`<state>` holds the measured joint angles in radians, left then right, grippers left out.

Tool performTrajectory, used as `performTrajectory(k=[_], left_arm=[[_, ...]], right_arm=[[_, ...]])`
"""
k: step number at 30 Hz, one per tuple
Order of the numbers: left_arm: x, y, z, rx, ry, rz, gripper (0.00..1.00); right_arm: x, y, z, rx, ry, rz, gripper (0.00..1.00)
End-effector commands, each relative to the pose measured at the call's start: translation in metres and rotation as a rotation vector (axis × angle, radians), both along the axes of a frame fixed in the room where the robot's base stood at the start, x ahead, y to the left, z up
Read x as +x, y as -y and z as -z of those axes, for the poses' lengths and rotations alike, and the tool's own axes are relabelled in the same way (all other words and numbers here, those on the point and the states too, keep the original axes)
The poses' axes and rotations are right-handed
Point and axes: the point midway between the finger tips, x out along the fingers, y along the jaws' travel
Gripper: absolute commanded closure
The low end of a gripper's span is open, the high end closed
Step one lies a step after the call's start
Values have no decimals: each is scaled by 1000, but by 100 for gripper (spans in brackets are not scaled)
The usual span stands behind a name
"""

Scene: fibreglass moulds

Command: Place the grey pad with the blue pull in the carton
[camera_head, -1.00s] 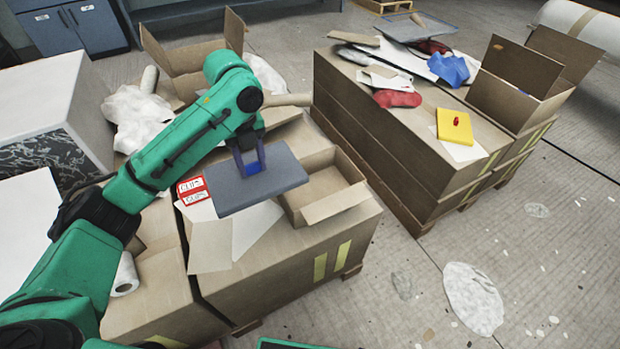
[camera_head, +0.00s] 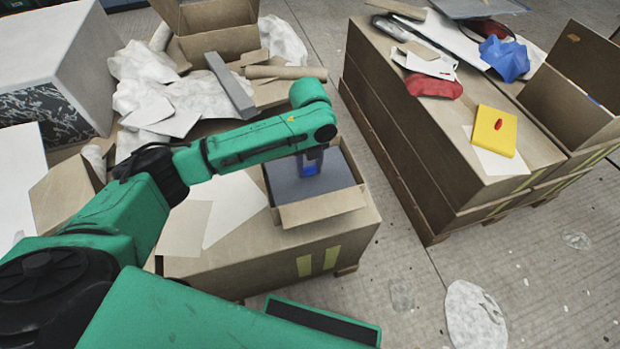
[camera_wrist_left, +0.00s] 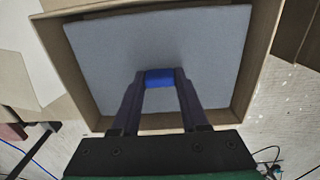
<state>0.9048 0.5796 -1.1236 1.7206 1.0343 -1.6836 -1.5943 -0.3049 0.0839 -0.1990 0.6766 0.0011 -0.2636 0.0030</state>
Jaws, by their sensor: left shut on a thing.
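The grey pad (camera_head: 289,188) lies within the walls of the open carton (camera_head: 322,209) on the near stack. Its blue pull (camera_head: 309,171) stands up from its top. My left gripper (camera_head: 310,163) points down over the pad and is shut on the blue pull. In the left wrist view, the fingers (camera_wrist_left: 159,82) hold the pull, and the pad (camera_wrist_left: 105,50) sits slightly askew inside the carton's rim (camera_wrist_left: 262,45). I cannot tell whether the pad rests on the carton floor. My right gripper is not in view.
A white sheet (camera_head: 232,205) and a brown sheet (camera_head: 185,228) lie left of the carton. On the right stack are a yellow pad with a red pull (camera_head: 495,131), a red bundle (camera_head: 433,86) and another open carton (camera_head: 568,92). A floor gap separates the stacks.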

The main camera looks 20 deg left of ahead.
Motion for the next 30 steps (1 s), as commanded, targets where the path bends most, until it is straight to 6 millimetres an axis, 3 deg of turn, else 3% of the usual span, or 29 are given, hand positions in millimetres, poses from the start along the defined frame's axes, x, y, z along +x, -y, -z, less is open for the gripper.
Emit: performTrajectory(k=[7,18,19,21,30], left_arm=[[0,0,45,0,-1,0,100],[0,0,50,1,1,0,100],[0,0,49,0,1,0,45],[0,0,49,0,1,1,26],[0,0,48,0,1,0,26]], right_arm=[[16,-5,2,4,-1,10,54],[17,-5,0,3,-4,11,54],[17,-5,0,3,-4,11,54],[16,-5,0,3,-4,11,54],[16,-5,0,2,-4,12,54]])
